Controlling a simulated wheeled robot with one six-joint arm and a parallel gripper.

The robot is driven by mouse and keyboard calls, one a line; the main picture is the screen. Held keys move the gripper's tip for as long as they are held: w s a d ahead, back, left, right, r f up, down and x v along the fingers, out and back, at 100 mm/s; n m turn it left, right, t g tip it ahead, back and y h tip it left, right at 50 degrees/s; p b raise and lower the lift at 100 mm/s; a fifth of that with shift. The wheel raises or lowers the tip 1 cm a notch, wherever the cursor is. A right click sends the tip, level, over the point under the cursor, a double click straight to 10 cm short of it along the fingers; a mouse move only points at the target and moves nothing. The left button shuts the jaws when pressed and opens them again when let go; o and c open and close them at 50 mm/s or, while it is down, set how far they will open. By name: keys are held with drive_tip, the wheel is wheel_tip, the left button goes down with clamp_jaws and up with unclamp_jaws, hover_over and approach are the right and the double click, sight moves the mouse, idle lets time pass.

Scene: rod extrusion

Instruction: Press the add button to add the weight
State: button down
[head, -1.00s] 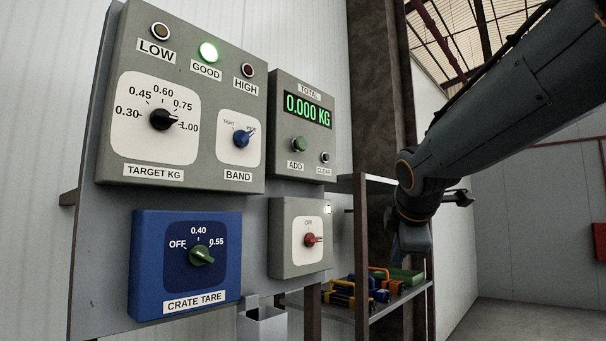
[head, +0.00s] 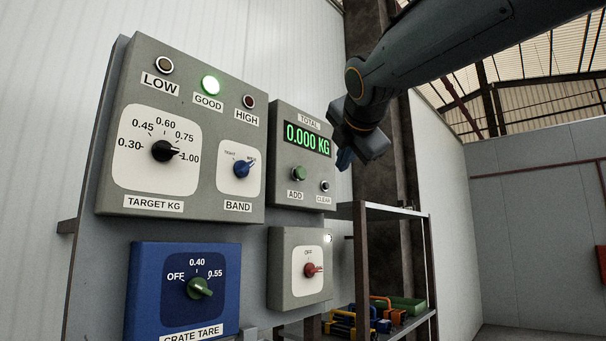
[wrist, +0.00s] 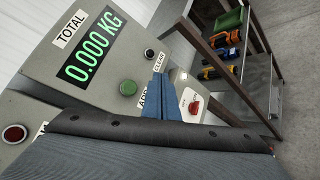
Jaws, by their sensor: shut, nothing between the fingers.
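The green ADD button (head: 299,173) is on the grey TOTAL box (head: 287,191), below a display (head: 307,138) reading 0.000 KG. It also shows in the wrist view (wrist: 128,88), left of my fingers. The dark CLEAR button (head: 324,186) is to its right. My gripper (head: 344,160) is shut and empty, in front of and to the right of the TOTAL box in the head view. In the wrist view its blue fingers (wrist: 160,88) point toward the panel and partly cover the ADD label. I see no contact with the button.
The left box has a lit green GOOD lamp (head: 211,86), a target knob (head: 166,151) and a band knob (head: 241,169). A blue crate tare box (head: 150,290) and a red-knob box (head: 290,290) are below. A shelf (head: 392,211) with tools stands to the right.

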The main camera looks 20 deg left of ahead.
sight(306, 176)
drive_tip(key=shift+a, duration=0.1)
drive_tip(key=w+a+p, duration=0.1)
drive_tip(key=w+a, duration=0.2)
drive_tip(key=a, duration=0.5)
drive_tip(key=shift+w, duration=0.2)
drive_tip(key=shift+a, duration=0.1)
idle(1.9)
drive_tip(key=shift+w+a+p, duration=0.2)
drive_tip(key=shift+a+p, duration=0.05)
drive_tip(key=shift+p, duration=0.2)
drive_tip(key=shift+w+a+p, duration=0.15)
drive_tip(key=shift+a+p, duration=0.15)
drive_tip(key=shift+a, duration=0.2)
idle(0.6)
drive_tip(key=shift+d, duration=0.2)
drive_tip(key=shift+s+d, duration=0.35)
drive_tip(key=shift+d, duration=0.3)
drive_tip(key=shift+d, duration=0.1)
